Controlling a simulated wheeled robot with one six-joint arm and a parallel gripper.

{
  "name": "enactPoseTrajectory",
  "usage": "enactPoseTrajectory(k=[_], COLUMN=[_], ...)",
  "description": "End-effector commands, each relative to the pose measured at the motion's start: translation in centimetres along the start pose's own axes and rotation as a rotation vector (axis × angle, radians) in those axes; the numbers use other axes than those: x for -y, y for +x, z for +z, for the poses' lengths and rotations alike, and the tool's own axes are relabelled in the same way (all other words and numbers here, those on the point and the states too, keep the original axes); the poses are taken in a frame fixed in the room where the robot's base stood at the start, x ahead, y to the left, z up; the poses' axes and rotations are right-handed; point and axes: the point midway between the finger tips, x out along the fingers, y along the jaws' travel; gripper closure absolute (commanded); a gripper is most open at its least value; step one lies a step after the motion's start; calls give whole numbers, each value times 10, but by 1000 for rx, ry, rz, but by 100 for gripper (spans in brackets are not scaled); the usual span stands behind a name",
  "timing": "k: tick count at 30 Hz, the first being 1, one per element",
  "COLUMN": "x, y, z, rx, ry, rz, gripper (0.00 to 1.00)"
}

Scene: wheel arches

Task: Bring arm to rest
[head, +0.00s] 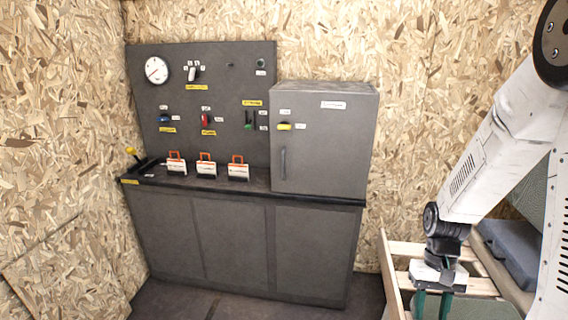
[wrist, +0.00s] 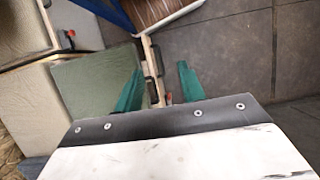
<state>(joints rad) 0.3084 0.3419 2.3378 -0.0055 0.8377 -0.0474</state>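My white arm (head: 490,160) comes in from the right of the head view and bends down at a dark joint. At its end, my gripper (head: 433,304) hangs low at the bottom right, in front of a wooden frame. In the wrist view my gripper (wrist: 158,75) shows two green fingers set well apart with nothing held between them. The gripper is open and empty.
A grey control cabinet (head: 240,245) with a panel (head: 220,85) and a grey box (head: 325,140) stands at the back. A wooden frame (head: 392,275) with green pads (wrist: 95,80) lies close under my gripper. Dark floor (wrist: 235,50) is clear at the right of the wrist view.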

Motion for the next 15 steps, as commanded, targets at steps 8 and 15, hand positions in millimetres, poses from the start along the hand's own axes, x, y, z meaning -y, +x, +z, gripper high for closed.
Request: enactPoseTrajectory(k=[8,15], x=[30,47], y=[-82,-124], z=[83,154], rx=[-64,-160], ry=[-52,-109], rz=[32,51], gripper=[60,60])
